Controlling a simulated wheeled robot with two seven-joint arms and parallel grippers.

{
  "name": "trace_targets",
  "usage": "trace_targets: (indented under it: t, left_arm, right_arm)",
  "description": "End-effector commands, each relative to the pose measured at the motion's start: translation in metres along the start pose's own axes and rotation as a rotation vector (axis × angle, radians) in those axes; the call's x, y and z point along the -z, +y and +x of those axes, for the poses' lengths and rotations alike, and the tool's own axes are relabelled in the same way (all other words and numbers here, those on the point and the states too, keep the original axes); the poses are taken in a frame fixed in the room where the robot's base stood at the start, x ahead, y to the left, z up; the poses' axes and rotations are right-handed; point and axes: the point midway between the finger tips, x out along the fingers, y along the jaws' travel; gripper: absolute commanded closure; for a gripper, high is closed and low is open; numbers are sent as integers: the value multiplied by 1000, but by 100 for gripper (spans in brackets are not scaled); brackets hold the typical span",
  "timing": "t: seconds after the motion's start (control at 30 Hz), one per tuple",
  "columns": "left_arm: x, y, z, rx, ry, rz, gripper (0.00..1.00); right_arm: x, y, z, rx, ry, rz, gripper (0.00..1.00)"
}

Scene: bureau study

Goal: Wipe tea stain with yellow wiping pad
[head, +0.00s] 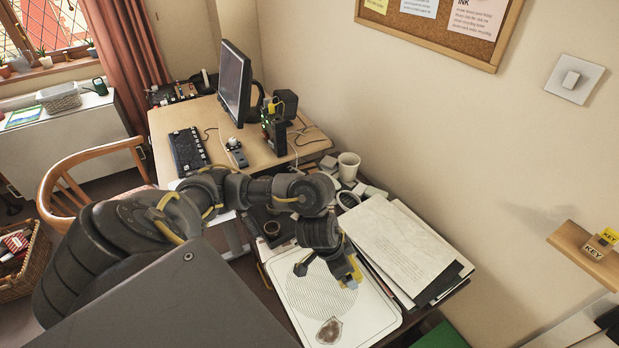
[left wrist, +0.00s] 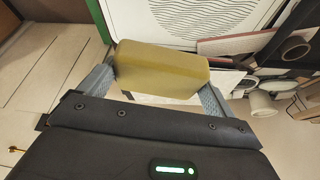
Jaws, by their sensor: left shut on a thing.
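My left gripper (head: 350,277) is over the right part of a white board (head: 372,317) with fine curved lines. In the left wrist view, my left gripper (left wrist: 158,82) is shut on the yellow wiping pad (left wrist: 160,70), a block held crosswise between the two grey fingers. In the head view only a little yellow shows at the gripper. The tea stain (head: 329,330), a brown patch, lies near the board's front edge, nearer me than the gripper. I cannot tell whether the pad touches the board. My right gripper is not in view.
A stack of papers (head: 395,240) lies right of the board. A white cup (head: 348,166) stands behind it. A desk with a monitor (head: 235,81) and keyboard (head: 188,151) is farther back. A wooden chair (head: 95,170) stands at left. The wall closes off the right.

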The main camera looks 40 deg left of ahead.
Motion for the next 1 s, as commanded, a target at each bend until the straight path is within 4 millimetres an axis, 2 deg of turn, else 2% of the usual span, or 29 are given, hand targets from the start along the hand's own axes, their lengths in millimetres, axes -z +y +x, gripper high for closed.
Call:
trace_targets:
  t: [0.03,0.2,0.3,0.4,0.7,1.0]
  left_arm:
    - [16,6,-3,-8,10,36,28]
    - [55,33,-19,-62,9,164,28]
    - [77,49,-34,-104,9,266,28]
    - [92,55,-55,-149,10,379,28]
    - [92,31,-94,-185,4,456,28]
    - [87,17,-109,-190,2,452,28]
  right_arm:
    - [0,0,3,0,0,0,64]
    - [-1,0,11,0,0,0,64]
    - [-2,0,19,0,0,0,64]
    - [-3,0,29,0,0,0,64]
    - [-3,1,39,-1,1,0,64]
    - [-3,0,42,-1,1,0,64]
